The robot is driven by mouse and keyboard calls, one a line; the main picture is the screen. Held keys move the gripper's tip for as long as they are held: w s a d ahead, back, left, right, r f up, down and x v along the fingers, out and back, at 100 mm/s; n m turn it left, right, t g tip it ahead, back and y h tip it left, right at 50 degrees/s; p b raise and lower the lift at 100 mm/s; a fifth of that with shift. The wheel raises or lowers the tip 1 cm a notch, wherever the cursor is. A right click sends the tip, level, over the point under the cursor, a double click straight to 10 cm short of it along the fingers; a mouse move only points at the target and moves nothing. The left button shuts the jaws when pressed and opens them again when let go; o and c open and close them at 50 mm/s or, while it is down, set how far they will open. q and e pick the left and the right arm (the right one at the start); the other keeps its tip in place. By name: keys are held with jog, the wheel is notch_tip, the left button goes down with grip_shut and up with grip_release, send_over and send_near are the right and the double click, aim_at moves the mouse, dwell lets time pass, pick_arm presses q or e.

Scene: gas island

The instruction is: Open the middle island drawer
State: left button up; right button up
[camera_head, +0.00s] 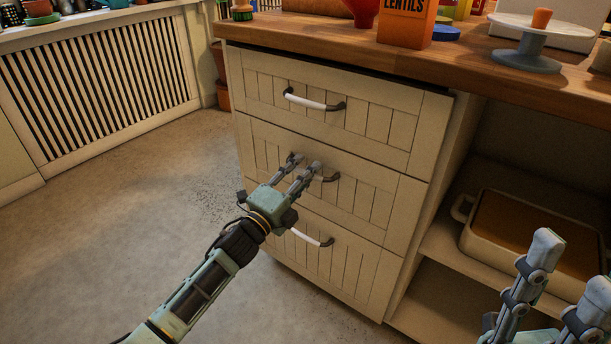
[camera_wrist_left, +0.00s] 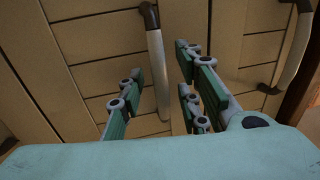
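The middle drawer (camera_head: 372,207) of the island is a cream panelled front, flush with the drawers above and below. Its handle (camera_head: 331,178) is mostly hidden behind my left gripper (camera_head: 306,163), with the right end showing. In the left wrist view the pale handle bar (camera_wrist_left: 157,65) with a dark end runs between my left fingers. Those fingers are apart, one on each side of the bar. I cannot tell whether they touch it. My right gripper (camera_head: 573,270) is at the lower right, fingers apart and empty, away from the drawers.
The top drawer (camera_head: 385,115) and bottom drawer (camera_head: 345,262) have similar handles. The wooden worktop (camera_head: 460,55) overhangs above, holding a lentils box (camera_head: 407,22) and a cake stand (camera_head: 527,55). A baking dish (camera_head: 490,247) sits on the right shelf. Floor at left is clear.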

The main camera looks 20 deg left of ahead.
pick_arm(q)
jog(key=shift+w, duration=0.3)
jog(key=shift+r, duration=0.1)
jog(key=shift+c, duration=0.6)
grip_shut()
